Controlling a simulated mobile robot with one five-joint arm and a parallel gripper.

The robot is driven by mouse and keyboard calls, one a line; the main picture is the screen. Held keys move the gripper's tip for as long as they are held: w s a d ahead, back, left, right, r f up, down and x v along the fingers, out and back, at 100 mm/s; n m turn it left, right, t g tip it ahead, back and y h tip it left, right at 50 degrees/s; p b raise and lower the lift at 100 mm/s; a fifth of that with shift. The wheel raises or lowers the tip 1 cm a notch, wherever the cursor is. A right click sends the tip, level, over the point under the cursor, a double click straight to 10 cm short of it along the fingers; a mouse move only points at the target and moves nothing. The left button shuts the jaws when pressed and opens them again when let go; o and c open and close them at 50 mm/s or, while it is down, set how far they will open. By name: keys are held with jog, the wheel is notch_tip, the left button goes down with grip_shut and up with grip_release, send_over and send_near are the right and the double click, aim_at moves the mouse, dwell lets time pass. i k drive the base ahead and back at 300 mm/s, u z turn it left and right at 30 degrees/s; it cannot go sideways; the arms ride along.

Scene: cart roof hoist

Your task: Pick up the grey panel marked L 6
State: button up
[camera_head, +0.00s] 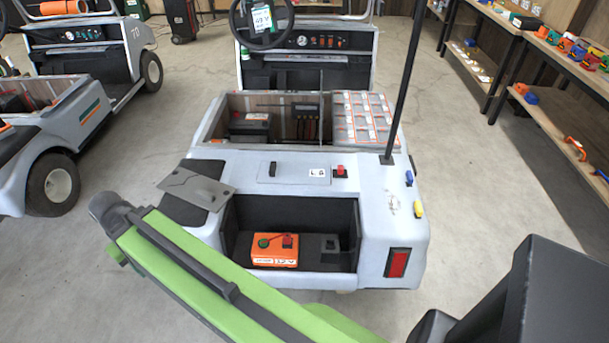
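The light grey panel marked L 6 (293,176) lies flat on the rear deck of the white cart (376,228). It has a black handle at its left and a white label at its right end. A small red part (340,171) is just right of it. My green arm crosses the lower left of the picture, in front of the cart. Its gripper does not show, so I cannot tell where it is relative to the panel.
A dark grey plate (197,187) lies tilted at the deck's left. An orange box (274,251) sits in the open rear bay. A black pole (405,80) rises at the right. Shelves (562,58) with tools stand at right. Another cart (72,125) is at left.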

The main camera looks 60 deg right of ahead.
aim_at(270, 173)
jog(key=z, duration=0.3)
jog(key=i, duration=1)
jog(key=u, duration=0.1)
